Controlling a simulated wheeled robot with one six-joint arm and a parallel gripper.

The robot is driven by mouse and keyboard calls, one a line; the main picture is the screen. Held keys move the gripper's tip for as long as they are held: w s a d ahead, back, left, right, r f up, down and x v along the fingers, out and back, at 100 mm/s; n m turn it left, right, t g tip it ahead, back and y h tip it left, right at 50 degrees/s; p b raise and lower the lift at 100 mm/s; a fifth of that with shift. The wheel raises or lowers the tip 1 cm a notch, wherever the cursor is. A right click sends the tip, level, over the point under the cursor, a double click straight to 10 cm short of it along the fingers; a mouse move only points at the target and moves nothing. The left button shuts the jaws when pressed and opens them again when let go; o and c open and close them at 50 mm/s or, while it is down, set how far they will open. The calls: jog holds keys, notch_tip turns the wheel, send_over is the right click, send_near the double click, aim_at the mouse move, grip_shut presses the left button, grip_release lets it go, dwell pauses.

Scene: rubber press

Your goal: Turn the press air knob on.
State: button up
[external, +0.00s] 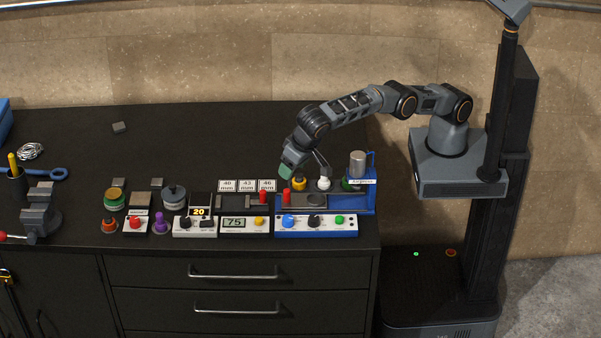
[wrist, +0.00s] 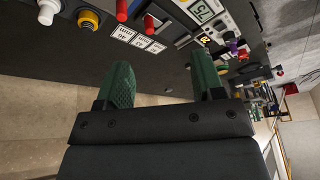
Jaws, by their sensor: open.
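The blue press (external: 367,201) stands at the right end of the black bench, with a metal cylinder on top and a small white label. Behind the press bed are a yellow knob (external: 299,184) and a white knob (external: 323,184); both also show in the wrist view, yellow (wrist: 88,19) and white (wrist: 47,12). I cannot read which one is the air knob. My gripper (external: 304,170) is open and empty above these knobs; its green fingers (wrist: 165,85) touch nothing visible.
Left of the press stand a gauge box reading 75 (external: 235,223), a timer box reading 20 (external: 199,212), white number cards (external: 247,186) and several small knobs. A vise (external: 40,215) is at the far left. The rear bench is mostly clear.

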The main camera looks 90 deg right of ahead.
jog(key=s+d+f+n+y+b, duration=0.2)
jog(key=d+n+y+b, duration=0.15)
jog(key=n+b, duration=0.2)
jog(key=n+y+p, duration=0.2)
jog(key=n+p, duration=0.1)
jog(key=n, duration=0.6)
send_near(289, 217)
jog(key=shift+m+h, duration=0.25)
jog(key=x, duration=0.9)
jog(key=shift+w+a, duration=0.15)
jog(key=shift+a, duration=0.1)
jog(key=shift+c, duration=0.2)
jog(key=c, duration=0.9)
